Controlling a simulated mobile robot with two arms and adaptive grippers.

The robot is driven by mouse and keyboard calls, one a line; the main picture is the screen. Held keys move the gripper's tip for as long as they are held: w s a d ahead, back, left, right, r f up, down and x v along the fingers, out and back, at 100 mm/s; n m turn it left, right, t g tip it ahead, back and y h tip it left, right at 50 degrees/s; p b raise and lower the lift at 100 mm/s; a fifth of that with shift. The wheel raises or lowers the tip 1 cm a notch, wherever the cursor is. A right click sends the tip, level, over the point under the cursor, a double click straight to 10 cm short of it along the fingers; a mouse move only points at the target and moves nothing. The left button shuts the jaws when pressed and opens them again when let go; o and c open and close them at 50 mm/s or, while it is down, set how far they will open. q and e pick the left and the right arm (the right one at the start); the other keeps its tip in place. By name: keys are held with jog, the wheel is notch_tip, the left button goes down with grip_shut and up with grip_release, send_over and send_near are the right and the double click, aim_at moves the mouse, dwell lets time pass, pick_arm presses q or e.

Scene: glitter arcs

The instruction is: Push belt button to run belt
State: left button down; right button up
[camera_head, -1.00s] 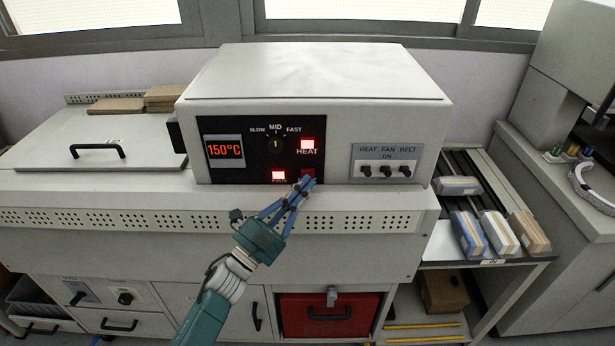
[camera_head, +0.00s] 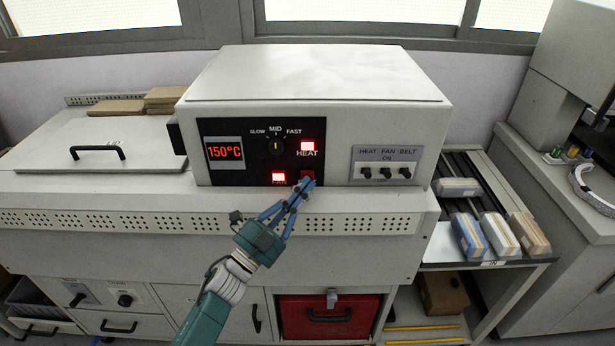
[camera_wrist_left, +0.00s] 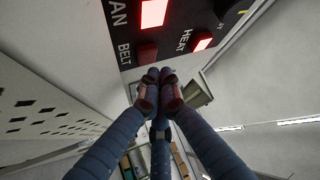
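The black control panel (camera_head: 262,152) on the white machine carries the BELT button (camera_head: 307,175), a dark red, unlit square at its lower right. My right gripper is not in view.
The FAN button (camera_head: 278,177) and HEAT button (camera_head: 307,146) are lit red. A speed dial (camera_head: 276,146) and a 150°C display (camera_head: 225,152) are on the panel. A grey switch plate (camera_head: 386,165) is to the right. A perforated ledge (camera_head: 200,222) runs below.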

pick_arm(q)
jog(key=shift+w, duration=0.1)
jog(key=shift+w+b, duration=0.3)
jog(key=shift+w, duration=0.05)
